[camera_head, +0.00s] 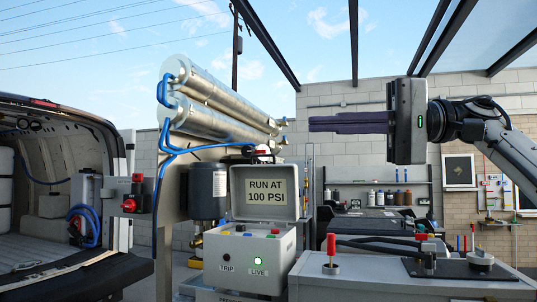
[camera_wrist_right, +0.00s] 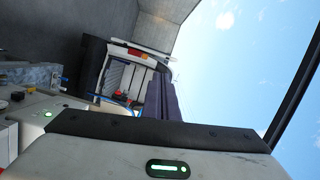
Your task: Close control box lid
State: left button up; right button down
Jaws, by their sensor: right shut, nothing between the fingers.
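The control box (camera_head: 245,262) is a light grey box in the middle of the head view. Its lid (camera_head: 265,193) stands open and upright behind the top face, with a sign "RUN AT 100 PSI" on its inner side. The front has a "TRIP" label and a lit green light at "LIVE". My right gripper (camera_head: 312,123) is shut and empty, raised to the right of the lid and higher than it, its fingers pointing left. In the right wrist view, its dark fingers (camera_wrist_right: 168,98) show together, and part of the box (camera_wrist_right: 30,115) shows at the left edge. My left gripper is out of view.
Metal membrane tubes (camera_head: 220,95) with blue hoses are mounted behind the box. A bench (camera_head: 400,288) with a red-handled valve (camera_head: 331,250) stands to the right. An open van (camera_head: 60,200) is at the left. The air between gripper and lid looks free.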

aim_at(260, 193)
jog(key=i, duration=1.7)
